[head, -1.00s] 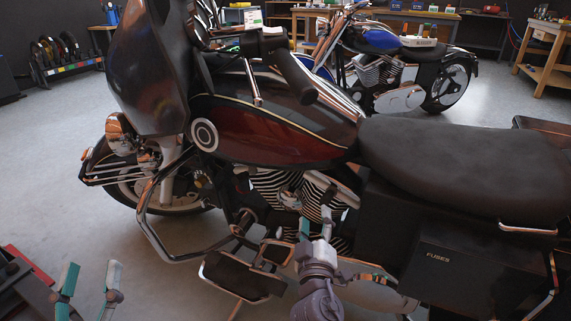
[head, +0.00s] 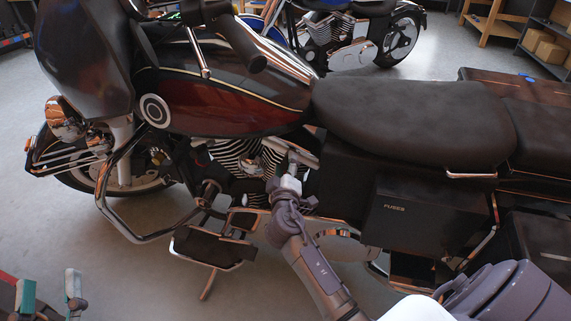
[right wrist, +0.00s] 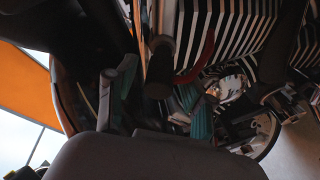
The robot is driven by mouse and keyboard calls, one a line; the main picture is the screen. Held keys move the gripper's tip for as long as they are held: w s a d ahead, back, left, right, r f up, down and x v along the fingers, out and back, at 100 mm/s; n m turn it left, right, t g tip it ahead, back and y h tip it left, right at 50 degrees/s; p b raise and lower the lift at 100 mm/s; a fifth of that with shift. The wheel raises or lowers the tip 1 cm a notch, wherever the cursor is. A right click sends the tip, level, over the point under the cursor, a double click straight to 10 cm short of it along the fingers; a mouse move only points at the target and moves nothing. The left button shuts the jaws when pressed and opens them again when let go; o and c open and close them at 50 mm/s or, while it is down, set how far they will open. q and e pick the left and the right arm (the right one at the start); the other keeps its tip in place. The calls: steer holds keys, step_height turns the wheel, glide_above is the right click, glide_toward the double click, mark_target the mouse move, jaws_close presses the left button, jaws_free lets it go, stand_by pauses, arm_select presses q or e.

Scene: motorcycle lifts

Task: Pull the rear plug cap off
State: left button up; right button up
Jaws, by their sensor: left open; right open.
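The motorcycle's finned engine (head: 232,158) shows in the head view below the dark red tank. My right gripper (head: 283,170) is at the rear cylinder, and its arm hides part of the engine there. In the right wrist view the fingers of my right gripper (right wrist: 152,105) are apart, with teal pads. A dark, round-ended piece (right wrist: 159,68), possibly the rear plug cap, shows beyond and between them, with a red curved lead beside it. I cannot tell whether the fingers touch it. My left gripper (head: 49,296) is open and empty at the lower left, away from the motorcycle.
The seat (head: 405,125) and the box marked FUSES (head: 420,222) lie right of my right gripper. A chrome crash bar (head: 118,200) and a footboard (head: 207,246) are to its left and below. Open floor lies at the left. Another motorcycle (head: 345,35) stands behind.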

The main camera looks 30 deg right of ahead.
steer(key=shift+w+d, duration=0.35)
steer(key=shift+w, duration=0.15)
jaws_close()
